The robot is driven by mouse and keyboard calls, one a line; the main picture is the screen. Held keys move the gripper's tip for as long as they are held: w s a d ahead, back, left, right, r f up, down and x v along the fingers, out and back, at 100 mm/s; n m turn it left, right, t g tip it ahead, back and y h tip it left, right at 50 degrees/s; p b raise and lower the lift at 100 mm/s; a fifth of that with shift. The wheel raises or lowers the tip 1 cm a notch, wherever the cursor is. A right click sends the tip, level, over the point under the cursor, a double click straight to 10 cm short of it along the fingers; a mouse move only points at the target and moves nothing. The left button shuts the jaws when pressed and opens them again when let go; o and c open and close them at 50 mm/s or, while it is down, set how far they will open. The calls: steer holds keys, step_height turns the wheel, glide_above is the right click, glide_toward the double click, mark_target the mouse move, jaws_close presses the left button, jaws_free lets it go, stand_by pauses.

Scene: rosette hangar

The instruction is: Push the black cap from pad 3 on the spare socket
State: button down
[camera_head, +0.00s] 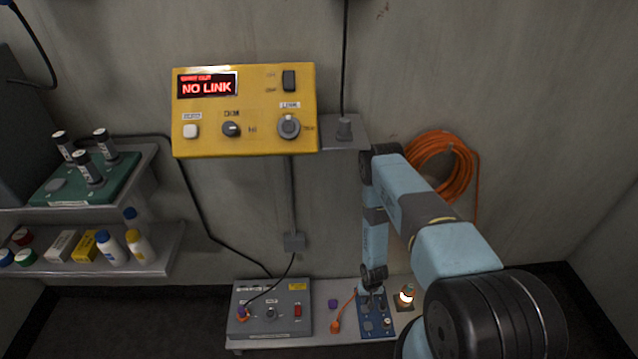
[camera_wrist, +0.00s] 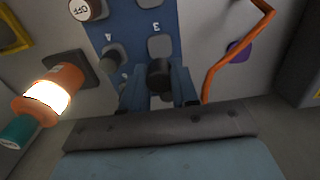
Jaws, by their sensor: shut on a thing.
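My gripper (camera_wrist: 158,90) is shut on a black cap (camera_wrist: 158,72), whose dark round end shows between the two blue fingers in the wrist view. The cap is just below the grey pad marked 3 (camera_wrist: 160,47) in that picture; I cannot tell whether it touches the board. The blue pad board (camera_head: 369,327) lies on the low shelf, with my gripper (camera_head: 373,292) over its back part in the head view. The grey box (camera_head: 251,327) to its left has a round socket (camera_head: 271,313) in its middle. I cannot tell which socket is the spare one.
A glowing lamp (camera_head: 407,295) stands right of the board and also shows in the wrist view (camera_wrist: 47,96). An orange cable (camera_head: 343,312) and a purple piece (camera_head: 332,303) lie left of it. The yellow panel (camera_head: 245,140) above reads NO LINK.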

mark_target(270, 313)
steer(key=shift+a, duration=0.1)
steer(key=s+a+r+n, duration=0.1)
steer(key=a+n, duration=0.3)
steer(key=a, duration=0.5)
steer(key=s+a+r+n, duration=0.1)
steer(key=s+a+n, duration=0.2)
steer(key=a, duration=0.6)
steer(key=s+a+r+n, duration=0.1)
steer(key=s+a+n, duration=0.2)
steer(key=a+n, duration=0.3)
steer(key=shift+a, duration=1.45)
steer(key=w+a+r+n, duration=0.2)
steer(key=a+r+n, duration=0.1)
steer(key=a+n, duration=0.3)
steer(key=w+a+r+n, duration=0.2)
steer(key=a+r+n, duration=0.1)
steer(key=a+n, duration=0.3)
steer(key=shift+m, duration=0.5)
steer(key=shift+s+a+f, duration=0.1)
steer(key=shift+a+f, duration=0.05)
steer(key=shift+f, duration=1.4)
steer(key=shift+a+f, duration=0.15)
steer(key=shift+f, duration=1.4)
steer(key=shift+f, duration=0.45)
steer(key=c, duration=0.8)
jaws_free()
